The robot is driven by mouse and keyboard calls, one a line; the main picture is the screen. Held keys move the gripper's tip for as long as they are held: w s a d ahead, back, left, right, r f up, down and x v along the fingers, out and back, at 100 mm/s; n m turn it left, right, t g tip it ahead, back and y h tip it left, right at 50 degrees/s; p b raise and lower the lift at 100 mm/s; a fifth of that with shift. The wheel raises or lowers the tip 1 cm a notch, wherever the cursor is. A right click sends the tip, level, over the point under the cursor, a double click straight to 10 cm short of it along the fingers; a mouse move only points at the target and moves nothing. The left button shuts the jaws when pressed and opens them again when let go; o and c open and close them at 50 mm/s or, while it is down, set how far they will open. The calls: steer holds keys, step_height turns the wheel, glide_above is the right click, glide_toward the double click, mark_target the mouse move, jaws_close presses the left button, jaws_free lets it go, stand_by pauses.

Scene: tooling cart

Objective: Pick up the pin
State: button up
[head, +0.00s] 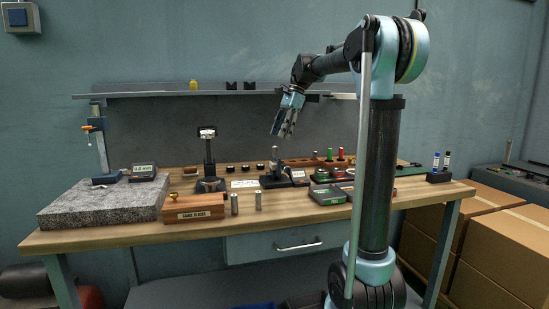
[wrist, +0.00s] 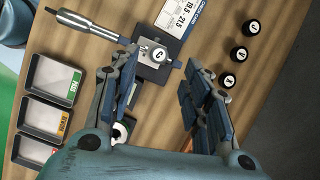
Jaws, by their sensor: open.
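A silver round piece with a dark letter on its top (wrist: 157,54), which looks like the pin, stands upright at the dark micrometer stand (wrist: 165,72). In the head view the pin (head: 275,153) shows as a short grey upright at the stand. My gripper (wrist: 160,78) is open and empty. Its fingers point down to either side of the pin in the wrist view, without visible contact. In the head view my gripper (head: 284,134) hangs above the bench, higher than the stand. The pin's lower part is hidden in the wrist view.
Three black lettered caps (wrist: 240,54) lie right of the stand in the wrist view. Small trays (wrist: 52,80) are at left. Two steel cylinders (head: 258,201) stand near the front beside a wooden gage block box (head: 193,213). A granite plate (head: 100,205) is at left.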

mark_target(276, 147)
steer(key=shift+x, duration=2.9)
steer(key=shift+s, duration=0.1)
jaws_close()
